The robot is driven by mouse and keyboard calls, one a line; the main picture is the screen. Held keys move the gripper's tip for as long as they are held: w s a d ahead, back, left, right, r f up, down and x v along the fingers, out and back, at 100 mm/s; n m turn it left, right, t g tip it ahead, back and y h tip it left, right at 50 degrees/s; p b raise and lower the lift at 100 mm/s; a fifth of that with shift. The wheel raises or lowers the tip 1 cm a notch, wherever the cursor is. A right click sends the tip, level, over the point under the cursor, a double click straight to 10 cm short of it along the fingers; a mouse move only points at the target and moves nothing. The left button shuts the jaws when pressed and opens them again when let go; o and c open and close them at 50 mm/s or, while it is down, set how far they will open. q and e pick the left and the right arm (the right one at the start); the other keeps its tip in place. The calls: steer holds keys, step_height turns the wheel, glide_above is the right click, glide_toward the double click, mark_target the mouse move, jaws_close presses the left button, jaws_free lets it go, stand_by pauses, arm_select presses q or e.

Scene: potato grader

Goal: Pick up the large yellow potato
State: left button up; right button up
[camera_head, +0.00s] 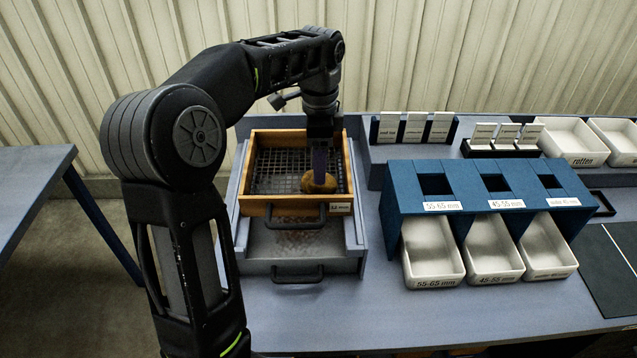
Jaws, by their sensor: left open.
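A large yellow-brown potato (311,184) lies on the wire mesh of the wooden-framed sieve tray (262,205), towards its right side. My left gripper (320,178) points straight down over the potato, with its fingers at the potato. The gripper is open. The finger in front hides part of the potato, and I cannot tell whether the fingers touch it. My right gripper is not in view.
A drawer with a dark handle (297,275) sits below the sieve. To the right stands a blue sizing block (400,190) with several white trays (433,282) in front. Card holders (414,128) and a white rotten bin (570,160) stand behind. The front tabletop is clear.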

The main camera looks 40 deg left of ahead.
arm_select(q)
steer(key=f, duration=0.1)
steer(key=f+p, duration=0.1)
steer(key=f, duration=0.1)
steer(key=shift+s+f, duration=0.2)
steer(key=shift+f, duration=0.65)
steer(key=shift+c, duration=0.3)
jaws_close()
steer(key=shift+r, duration=0.1)
steer(key=shift+r, duration=0.15)
